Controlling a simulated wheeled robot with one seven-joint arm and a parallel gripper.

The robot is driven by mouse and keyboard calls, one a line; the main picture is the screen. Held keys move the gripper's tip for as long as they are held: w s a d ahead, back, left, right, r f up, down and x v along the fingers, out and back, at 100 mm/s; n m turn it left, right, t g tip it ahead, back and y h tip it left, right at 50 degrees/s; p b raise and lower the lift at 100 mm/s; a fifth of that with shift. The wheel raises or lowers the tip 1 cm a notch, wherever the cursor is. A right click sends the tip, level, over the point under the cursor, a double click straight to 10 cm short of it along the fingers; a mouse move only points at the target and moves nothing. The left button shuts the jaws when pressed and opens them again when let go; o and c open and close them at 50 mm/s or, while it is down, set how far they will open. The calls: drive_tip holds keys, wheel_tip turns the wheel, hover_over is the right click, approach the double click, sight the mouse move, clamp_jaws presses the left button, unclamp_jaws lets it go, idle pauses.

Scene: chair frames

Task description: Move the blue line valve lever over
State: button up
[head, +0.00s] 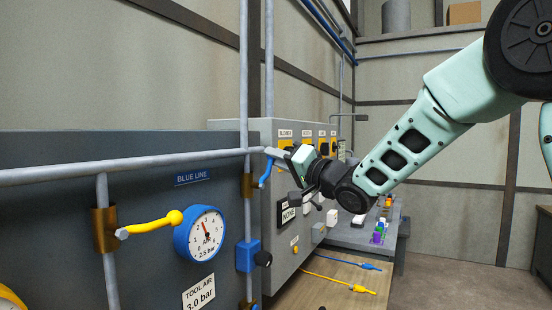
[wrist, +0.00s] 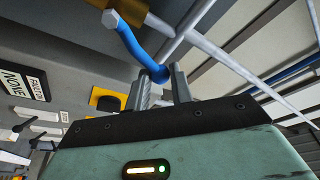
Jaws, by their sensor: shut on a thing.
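The blue lever (head: 265,174) is at the right end of the horizontal grey pipe, near the cabinet's left edge. In the wrist view the blue lever (wrist: 130,42) runs from a hex-headed pivot on a brass valve body (wrist: 142,17) down to a round knob (wrist: 160,75). My gripper (head: 275,154) reaches in from the right. In the wrist view my gripper (wrist: 161,86) has one finger on each side of the knob and is shut on it. In the head view the fingers partly hide the lever's end. The BLUE LINE sign (head: 192,177) is on the panel to the left.
A yellow lever (head: 151,225) and a round blue-rimmed gauge (head: 200,233) are on the left panel. A grey control cabinet (head: 285,238) with switches stands close behind my gripper. A bench (head: 362,237) with small coloured items is further back. Floor at the right is clear.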

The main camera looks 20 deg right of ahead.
drive_tip(key=shift+w+d+f, duration=0.4)
drive_tip(key=shift+d, duration=0.05)
drive_tip(key=shift+w+d+f+b, duration=0.5)
drive_tip(key=shift+w+d+f, duration=0.1)
drive_tip(key=shift+f, duration=0.1)
drive_tip(key=shift+w+d+f+b, duration=0.2)
drive_tip(key=shift+f+b, duration=0.15)
drive_tip(key=shift+f, duration=0.15)
drive_tip(key=shift+w+d+f+b, duration=0.15)
drive_tip(key=shift+f+b, duration=0.15)
drive_tip(key=shift+f, duration=0.3)
